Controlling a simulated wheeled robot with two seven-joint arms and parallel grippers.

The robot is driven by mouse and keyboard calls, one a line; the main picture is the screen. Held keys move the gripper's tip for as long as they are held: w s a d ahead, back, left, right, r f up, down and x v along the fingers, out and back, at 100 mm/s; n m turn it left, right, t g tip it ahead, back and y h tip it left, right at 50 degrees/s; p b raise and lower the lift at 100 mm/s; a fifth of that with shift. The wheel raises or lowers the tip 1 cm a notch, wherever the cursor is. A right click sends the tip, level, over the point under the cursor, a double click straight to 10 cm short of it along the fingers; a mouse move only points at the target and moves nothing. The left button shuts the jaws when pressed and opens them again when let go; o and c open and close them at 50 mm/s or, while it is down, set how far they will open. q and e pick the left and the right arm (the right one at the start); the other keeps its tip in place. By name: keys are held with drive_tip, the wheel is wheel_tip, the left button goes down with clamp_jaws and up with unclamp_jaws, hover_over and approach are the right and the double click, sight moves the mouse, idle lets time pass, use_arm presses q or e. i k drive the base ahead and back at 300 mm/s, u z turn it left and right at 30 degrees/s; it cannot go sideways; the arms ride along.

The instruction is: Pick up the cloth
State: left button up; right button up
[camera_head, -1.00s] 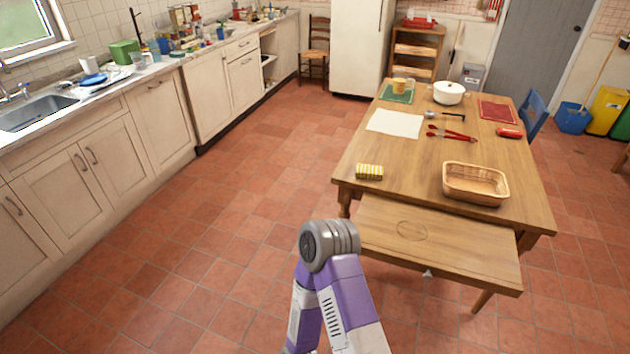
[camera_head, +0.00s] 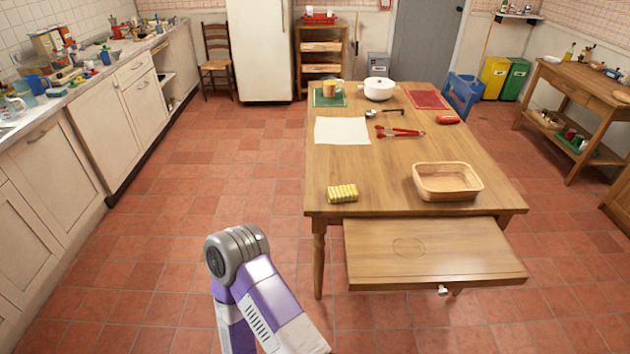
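A flat white sheet (camera_head: 342,130), which looks like a cloth or paper, lies on the left side of the wooden table (camera_head: 400,165). A small yellow-and-white striped block (camera_head: 342,193), perhaps a folded cloth or a sponge, lies near the table's front left corner. I cannot tell for certain which of them is the cloth. Neither gripper is in view. Only a purple and white arm link of mine with a grey joint shows at the bottom, in front of the table and to its left.
Floor is clear left of the table.

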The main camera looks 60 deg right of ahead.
sight(345, 193)
drive_tip(key=z, duration=0.45)
drive_tip(key=i, duration=2.1)
drive_tip(key=z, duration=2.05)
drive_tip(key=i, duration=0.85)
drive_tip(key=z, duration=0.8)
